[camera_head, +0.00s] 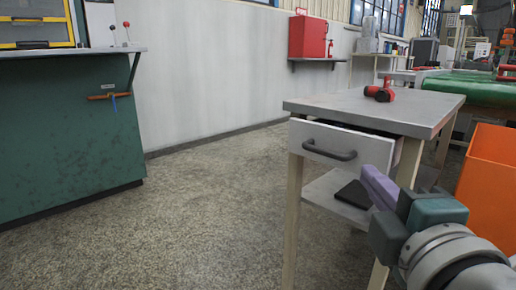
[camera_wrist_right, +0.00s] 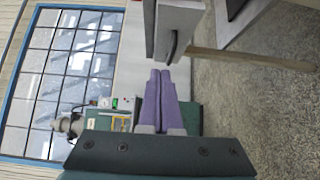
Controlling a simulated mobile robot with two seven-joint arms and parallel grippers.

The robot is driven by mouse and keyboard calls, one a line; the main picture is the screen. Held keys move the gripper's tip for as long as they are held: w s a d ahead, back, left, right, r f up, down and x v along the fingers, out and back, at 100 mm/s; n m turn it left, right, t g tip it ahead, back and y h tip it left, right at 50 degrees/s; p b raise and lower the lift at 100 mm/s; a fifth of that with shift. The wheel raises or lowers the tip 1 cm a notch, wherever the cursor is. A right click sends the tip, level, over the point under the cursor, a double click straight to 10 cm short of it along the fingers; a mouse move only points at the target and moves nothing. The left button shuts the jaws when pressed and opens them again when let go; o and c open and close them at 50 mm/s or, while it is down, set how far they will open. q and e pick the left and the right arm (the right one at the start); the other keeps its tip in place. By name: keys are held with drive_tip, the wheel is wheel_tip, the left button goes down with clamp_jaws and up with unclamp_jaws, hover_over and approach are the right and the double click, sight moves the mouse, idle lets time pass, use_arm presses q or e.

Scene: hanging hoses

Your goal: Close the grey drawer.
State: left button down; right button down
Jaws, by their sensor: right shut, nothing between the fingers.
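The grey drawer (camera_head: 341,146) sits under the top of a small grey table (camera_head: 392,104) and is pulled partly out. Its front carries a dark bar handle (camera_head: 329,151). My right gripper (camera_head: 378,187), with purple fingers, is shut and empty, in front of the table, below and right of the handle in the head view. In the right wrist view the shut fingers (camera_wrist_right: 160,78) point toward the drawer front (camera_wrist_right: 177,22) and its dark handle (camera_wrist_right: 173,46). I cannot tell whether they touch it; a small gap seems to show. My left gripper is not in view.
A red tool (camera_head: 380,92) lies on the tabletop, and a dark flat object (camera_head: 353,194) on the lower shelf. An orange bin (camera_head: 490,185) stands right of the table. A green cabinet (camera_head: 70,140) stands at left. The floor between is clear.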

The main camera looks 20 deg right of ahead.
sight(376, 145)
drive_tip(key=x, duration=0.4)
drive_tip(key=d+x, duration=0.1)
drive_tip(key=x, duration=0.3)
drive_tip(key=s+d+x, duration=0.1)
drive_tip(key=x, duration=0.2)
drive_tip(key=shift+w+d+r, duration=0.15)
drive_tip(key=shift+w+d, duration=0.1)
drive_tip(key=shift+w, duration=0.15)
drive_tip(key=shift+w+d, duration=0.15)
drive_tip(key=shift+d, duration=0.35)
drive_tip(key=d, duration=0.1)
drive_tip(key=w+d, duration=0.1)
drive_tip(key=d, duration=0.2)
drive_tip(key=shift+w+b, duration=0.35)
drive_tip(key=shift+b, duration=0.05)
drive_tip(key=shift+s+d, duration=0.1)
